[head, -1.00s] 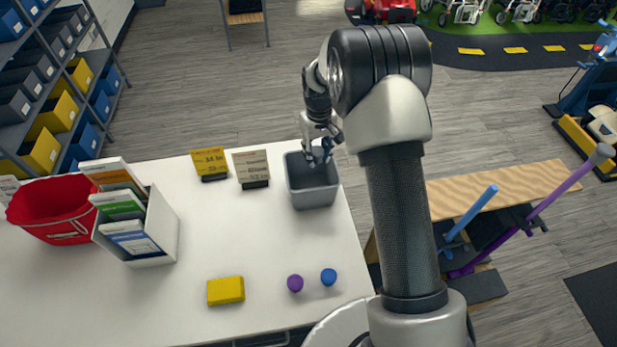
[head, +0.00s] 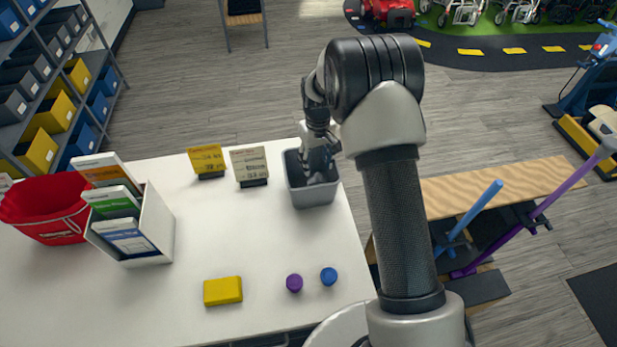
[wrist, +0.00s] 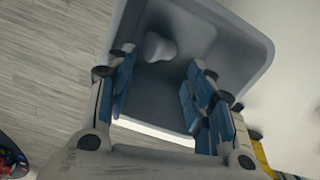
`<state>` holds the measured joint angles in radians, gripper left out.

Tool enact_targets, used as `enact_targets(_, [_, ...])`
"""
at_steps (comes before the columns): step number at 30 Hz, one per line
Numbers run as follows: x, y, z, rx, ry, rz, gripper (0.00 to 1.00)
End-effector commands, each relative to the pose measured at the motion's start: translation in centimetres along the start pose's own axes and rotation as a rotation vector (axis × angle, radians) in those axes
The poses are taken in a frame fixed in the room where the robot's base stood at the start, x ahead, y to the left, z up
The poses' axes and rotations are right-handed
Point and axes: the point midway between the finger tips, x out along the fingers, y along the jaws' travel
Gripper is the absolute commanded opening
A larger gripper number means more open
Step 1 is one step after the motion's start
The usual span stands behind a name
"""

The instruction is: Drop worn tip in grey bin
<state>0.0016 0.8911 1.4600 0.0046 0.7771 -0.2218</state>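The grey bin (head: 312,195) stands upright at the table's right end; its rim (wrist: 262,50) shows in the wrist view. A pale grey tip (wrist: 158,47) lies inside the bin, against the dark floor or wall; I cannot tell exactly which. My gripper (wrist: 162,78) points down into the bin with its blue-padded fingers spread apart. Nothing is between the pads, and the tip shows beyond them. In the head view my gripper (head: 318,172) is partly inside the bin and the tip is hidden.
A purple tip (head: 294,283), a blue tip (head: 329,276) and a yellow block (head: 223,291) lie at the table's front. Two signs (head: 249,167) stand left of the bin. A leaflet holder (head: 155,228) and red basket (head: 50,222) are further left. The table's middle is clear.

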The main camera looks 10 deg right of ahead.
Motion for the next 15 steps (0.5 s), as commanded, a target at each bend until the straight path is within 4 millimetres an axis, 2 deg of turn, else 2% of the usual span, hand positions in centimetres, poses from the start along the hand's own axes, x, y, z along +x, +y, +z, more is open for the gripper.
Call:
enact_targets(3, [0.0, 0.0, 0.0, 0.0, 0.0, 0.0, 0.57])
enact_targets(11, [-0.01, 0.0, 0.01, 0.0, 0.0, 0.0, 0.57])
enact_targets(15, [-0.83, 0.01, -0.04, 0.0, 0.001, 0.0, 0.57])
